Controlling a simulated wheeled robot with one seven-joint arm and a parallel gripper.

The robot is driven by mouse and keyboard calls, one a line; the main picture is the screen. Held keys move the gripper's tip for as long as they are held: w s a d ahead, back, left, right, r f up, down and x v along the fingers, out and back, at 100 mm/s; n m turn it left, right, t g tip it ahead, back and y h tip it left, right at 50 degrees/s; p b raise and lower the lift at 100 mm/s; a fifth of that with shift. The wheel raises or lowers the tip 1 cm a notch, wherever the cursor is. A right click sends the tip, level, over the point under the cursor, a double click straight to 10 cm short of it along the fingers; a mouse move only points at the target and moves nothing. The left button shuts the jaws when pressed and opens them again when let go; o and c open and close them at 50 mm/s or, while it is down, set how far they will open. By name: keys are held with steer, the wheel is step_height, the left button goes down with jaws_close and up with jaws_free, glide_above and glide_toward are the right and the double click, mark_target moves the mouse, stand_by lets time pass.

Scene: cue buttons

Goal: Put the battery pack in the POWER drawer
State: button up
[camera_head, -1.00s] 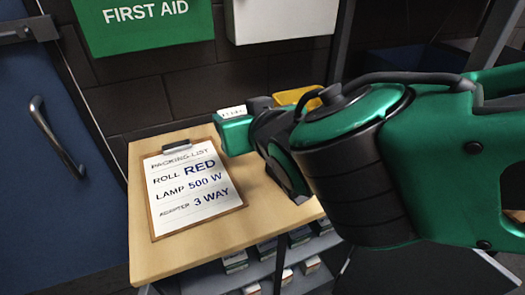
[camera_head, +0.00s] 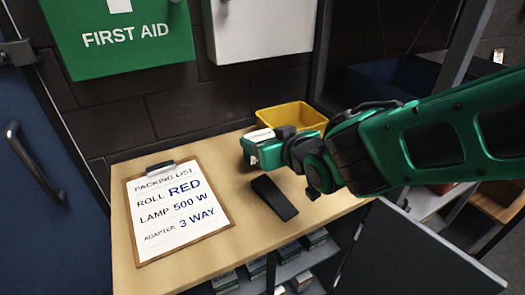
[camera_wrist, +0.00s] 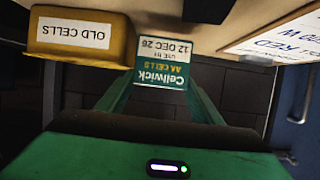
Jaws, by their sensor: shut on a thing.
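The battery pack (camera_head: 264,152) is a small green and white box. In the wrist view the pack (camera_wrist: 163,65) appears upside down, reading "Cellwick AA CELLS, USE BY 12 DEC 26". My gripper (camera_wrist: 162,82) is shut on it, one finger on each side. In the head view my gripper (camera_head: 281,148) holds the pack over the back part of the wooden tabletop, in front of the yellow bin. No drawer marked POWER can be made out in either view.
The yellow bin (camera_head: 300,116) is labelled "OLD CELLS" in the wrist view (camera_wrist: 82,35). A dark block (camera_head: 274,198) and a packing-list clipboard (camera_head: 178,212) lie on the tabletop (camera_head: 240,235). Small boxes sit on the shelf below. A FIRST AID cabinet (camera_head: 120,50) hangs behind.

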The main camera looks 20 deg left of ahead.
steer(key=shift+f, duration=1.8)
steer(key=shift+f, duration=0.15)
steer(key=o, duration=1.2)
steer(key=shift+s+d+r, duration=0.15)
steer(key=shift+r, duration=0.1)
steer(key=v, duration=1.1)
steer(key=shift+s+d+r, duration=0.1)
steer(key=shift+d+r, duration=0.05)
steer(key=shift+d, duration=0.1)
